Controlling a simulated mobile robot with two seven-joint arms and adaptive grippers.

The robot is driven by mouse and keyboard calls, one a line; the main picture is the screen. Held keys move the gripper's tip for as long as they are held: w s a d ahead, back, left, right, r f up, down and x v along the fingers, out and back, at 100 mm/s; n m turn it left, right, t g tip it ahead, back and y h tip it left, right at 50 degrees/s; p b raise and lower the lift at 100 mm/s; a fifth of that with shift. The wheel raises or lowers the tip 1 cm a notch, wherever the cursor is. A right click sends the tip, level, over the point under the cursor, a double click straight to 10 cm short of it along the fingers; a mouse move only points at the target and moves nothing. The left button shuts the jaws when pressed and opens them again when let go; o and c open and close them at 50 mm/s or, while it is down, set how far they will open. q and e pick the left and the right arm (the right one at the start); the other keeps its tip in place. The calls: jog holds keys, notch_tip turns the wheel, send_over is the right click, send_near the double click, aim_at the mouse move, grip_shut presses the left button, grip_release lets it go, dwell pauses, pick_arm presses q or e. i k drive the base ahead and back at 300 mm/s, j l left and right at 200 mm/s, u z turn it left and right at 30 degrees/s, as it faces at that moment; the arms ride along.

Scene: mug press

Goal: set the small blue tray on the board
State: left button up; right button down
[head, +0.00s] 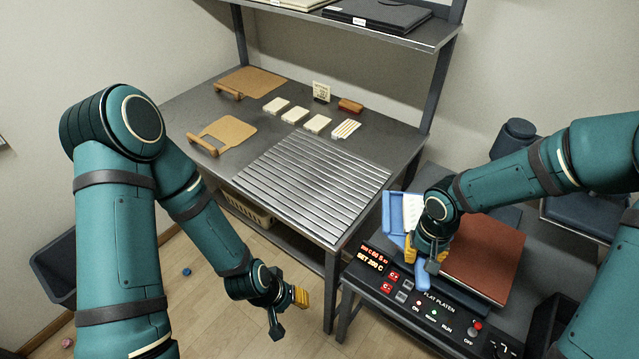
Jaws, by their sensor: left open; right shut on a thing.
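The small blue tray (393,217) is at the left side of the flat press, with a pale dotted sheet or piece (412,208) showing in it. My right gripper (411,252) is shut on the tray from above and hides much of it. A reddish-brown board (488,262) lies on the press just right of my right gripper. I cannot tell whether the tray touches the press. Two tan boards with handles, one at the back (253,82) and one nearer (230,130), lie on the grey table. My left gripper (298,298) is open and empty, low in front of the table.
The press's control panel (430,305) has lit displays and buttons along its front. A ridged metal rack (313,185) covers the table's near right. Several white pieces (317,123), a small sign (321,91) and a brown block (350,105) stand behind it. A shelf (400,28) hangs above.

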aim_at(309, 180)
jog(key=i+j, duration=0.2)
jog(key=j, duration=0.15)
jog(key=i+j+u, duration=0.1)
jog(key=j, duration=0.3)
jog(key=i+j, duration=0.25)
jog(key=i+j+u, duration=0.1)
jog(key=i+j, duration=0.15)
jog(key=i, duration=0.2)
